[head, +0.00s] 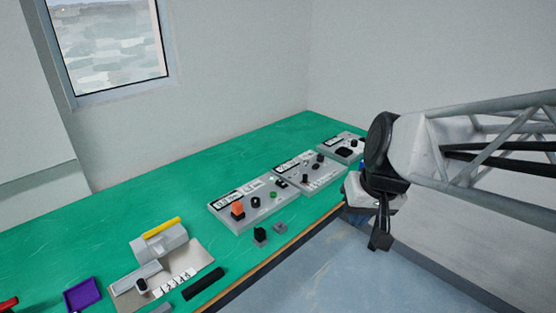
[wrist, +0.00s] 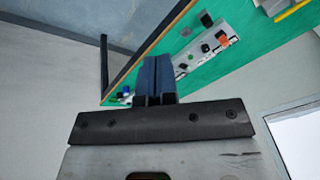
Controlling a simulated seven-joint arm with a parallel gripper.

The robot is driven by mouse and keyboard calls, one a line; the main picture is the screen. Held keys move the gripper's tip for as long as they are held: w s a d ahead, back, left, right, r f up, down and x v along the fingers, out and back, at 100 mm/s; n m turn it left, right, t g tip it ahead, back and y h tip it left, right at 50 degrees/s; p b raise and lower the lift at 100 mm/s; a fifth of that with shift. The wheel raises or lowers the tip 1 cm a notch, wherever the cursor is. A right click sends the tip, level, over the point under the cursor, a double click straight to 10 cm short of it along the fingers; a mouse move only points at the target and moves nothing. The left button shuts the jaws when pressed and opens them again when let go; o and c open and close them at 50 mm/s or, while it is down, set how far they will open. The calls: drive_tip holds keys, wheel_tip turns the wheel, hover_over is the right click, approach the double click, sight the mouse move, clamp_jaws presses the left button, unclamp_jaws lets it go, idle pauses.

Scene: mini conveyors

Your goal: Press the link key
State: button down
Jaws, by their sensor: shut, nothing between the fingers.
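Three grey control panels stand in a row on the green table: a near one (head: 262,214), a middle one (head: 318,178) and a far one (head: 341,140) partly hidden by my arm. They bear buttons and knobs, including an orange button (head: 238,210) and a green button (head: 273,195). The labels are too small to read, so I cannot tell which control is the link key. My gripper (head: 379,246) is shut and empty, to the right of the panels, past the table's front edge. In the wrist view its fingers (wrist: 165,66) are together, apart from the panels.
A small black block (head: 260,235) and a grey block (head: 280,227) sit before the near panel. Further left are a grey machine with a yellow bar (head: 162,227), a black bar (head: 204,283) and a purple tray (head: 83,294). The table behind the panels is clear.

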drive_tip(key=w+a+y, duration=0.2)
drive_tip(key=w+a, duration=0.3)
drive_tip(key=w, duration=0.9)
drive_tip(key=t+y, duration=0.3)
hover_over(275, 193)
wheel_tip(275, 193, down, 18)
drive_tip(key=shift+a+f, duration=0.1)
drive_tip(key=shift+f, duration=0.1)
drive_tip(key=shift+f, duration=4.2)
